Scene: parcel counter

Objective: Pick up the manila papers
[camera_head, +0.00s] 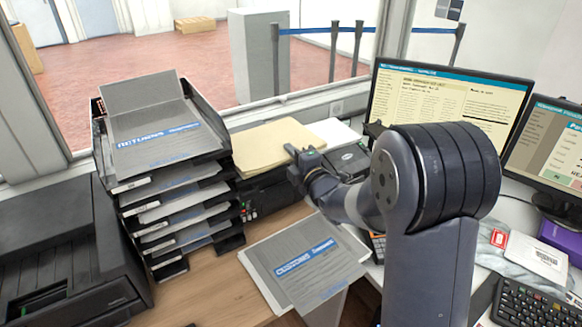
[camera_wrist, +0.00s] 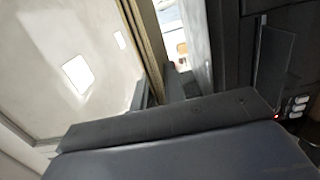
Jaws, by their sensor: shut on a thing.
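The manila papers (camera_head: 262,148) are a flat tan stack on top of a black machine, just right of the tray tower in the head view. My gripper (camera_head: 297,157) is at their right edge and shut on them. In the wrist view a narrow tan edge (camera_wrist: 150,50) runs down near the middle, above the dark gripper body. The fingertips are small in the head view and partly hidden. I cannot tell whether the stack is raised off the machine.
A black tray tower (camera_head: 225,241) with grey folders stands at left, beside a black printer (camera_head: 60,250). Grey folders (camera_head: 305,265) lie on the wooden counter in front. Monitors (camera_head: 450,100) stand at right. The window is behind.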

